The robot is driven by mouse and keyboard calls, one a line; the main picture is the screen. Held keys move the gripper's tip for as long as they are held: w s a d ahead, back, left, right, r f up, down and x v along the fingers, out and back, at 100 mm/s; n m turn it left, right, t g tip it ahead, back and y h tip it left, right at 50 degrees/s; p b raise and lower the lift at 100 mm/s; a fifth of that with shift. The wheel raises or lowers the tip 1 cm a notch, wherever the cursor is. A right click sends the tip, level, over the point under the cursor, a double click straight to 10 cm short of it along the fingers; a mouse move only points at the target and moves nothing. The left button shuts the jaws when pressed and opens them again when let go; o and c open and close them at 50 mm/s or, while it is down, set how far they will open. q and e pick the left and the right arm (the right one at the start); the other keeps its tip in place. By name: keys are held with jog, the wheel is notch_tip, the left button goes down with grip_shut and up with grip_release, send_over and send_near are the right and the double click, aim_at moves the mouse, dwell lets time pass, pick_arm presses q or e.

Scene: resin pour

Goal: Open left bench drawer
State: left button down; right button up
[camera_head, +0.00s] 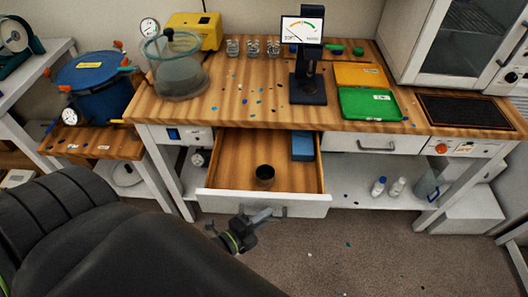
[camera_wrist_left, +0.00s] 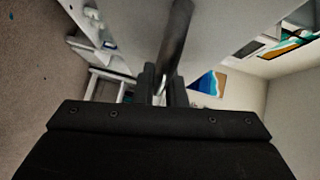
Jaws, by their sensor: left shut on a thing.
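The left bench drawer (camera_head: 225,195) stands pulled out from under the wooden bench in the head view. Its wooden inside shows, with a dark round cup (camera_head: 264,177) and a blue box (camera_head: 303,147) in it. My left gripper (camera_head: 256,218) is at the drawer's white front, shut on the drawer handle. In the left wrist view the fingers (camera_wrist_left: 164,84) close around a dark bar, the handle (camera_wrist_left: 175,45). My right gripper is in neither view.
The bench top (camera_head: 225,110) holds a glass chamber (camera_head: 180,77), a gauge stand (camera_head: 307,85) and green and orange trays (camera_head: 378,104). A closed drawer (camera_head: 372,142) is to the right. A blue pot (camera_head: 92,82) stands at left. The floor before the bench is mostly clear.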

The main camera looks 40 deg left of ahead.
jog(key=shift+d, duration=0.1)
pick_arm(q)
jog(key=c, duration=1.8)
grip_release()
jog(key=shift+o, duration=0.2)
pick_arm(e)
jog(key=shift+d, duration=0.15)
